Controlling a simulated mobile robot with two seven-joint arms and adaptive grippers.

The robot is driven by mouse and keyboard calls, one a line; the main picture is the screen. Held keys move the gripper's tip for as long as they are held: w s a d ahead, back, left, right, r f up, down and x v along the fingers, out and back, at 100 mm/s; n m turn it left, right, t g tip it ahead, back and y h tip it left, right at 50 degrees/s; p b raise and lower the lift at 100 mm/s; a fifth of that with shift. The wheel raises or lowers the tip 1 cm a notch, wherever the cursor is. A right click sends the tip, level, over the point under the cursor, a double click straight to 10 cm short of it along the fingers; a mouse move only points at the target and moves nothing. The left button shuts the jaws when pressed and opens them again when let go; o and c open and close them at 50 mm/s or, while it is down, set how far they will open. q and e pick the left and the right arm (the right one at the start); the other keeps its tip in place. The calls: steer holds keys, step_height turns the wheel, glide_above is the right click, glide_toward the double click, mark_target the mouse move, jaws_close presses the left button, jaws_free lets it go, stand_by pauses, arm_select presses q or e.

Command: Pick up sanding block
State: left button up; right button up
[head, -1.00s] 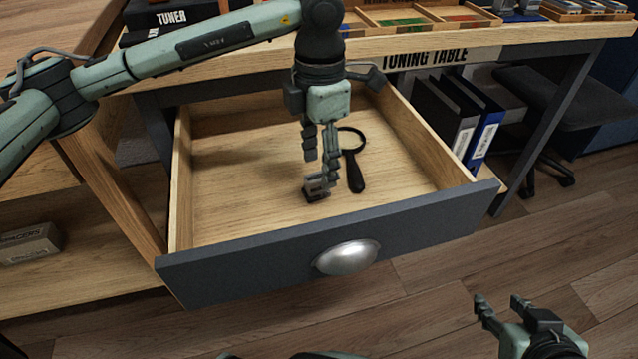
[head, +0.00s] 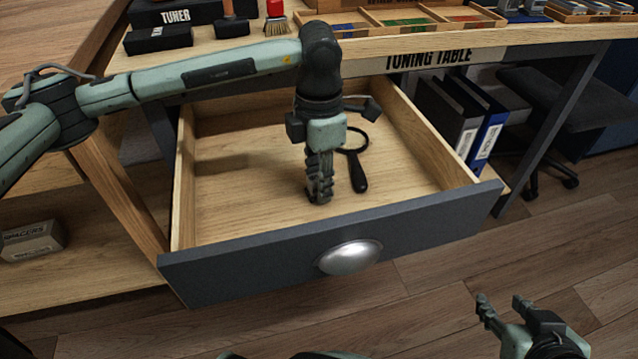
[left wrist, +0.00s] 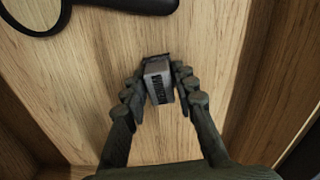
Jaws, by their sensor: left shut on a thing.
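The sanding block (left wrist: 158,82) is a small grey block with dark lettering on its side, seen in the left wrist view. It is between the two fingers of my left gripper (left wrist: 160,95), which is shut on it. In the head view my left gripper (head: 319,196) points down into the open drawer, and its fingers hide the block there. I cannot tell whether the block touches the drawer floor. My right gripper (head: 503,304) is open and empty at the lower right, in front of the drawer and over the floor.
The open drawer (head: 225,205) has wooden walls and a dark front with a round metal handle (head: 349,257). A black magnifying glass (head: 357,172) lies in it, just right of my left gripper. The tuning table (head: 560,40) is above the drawer. Binders (head: 487,135) stand at right.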

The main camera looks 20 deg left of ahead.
arm_select(q)
steer(key=shift+r, duration=0.1)
jaws_close()
step_height(320, 180, up, 4)
steer(key=shift+r, duration=0.1)
steer(key=s+a+r, duration=0.6)
steer(key=s+a, duration=0.1)
steer(key=a, duration=0.2)
steer(key=shift+a+r, duration=0.15)
steer(key=shift+r, duration=0.15)
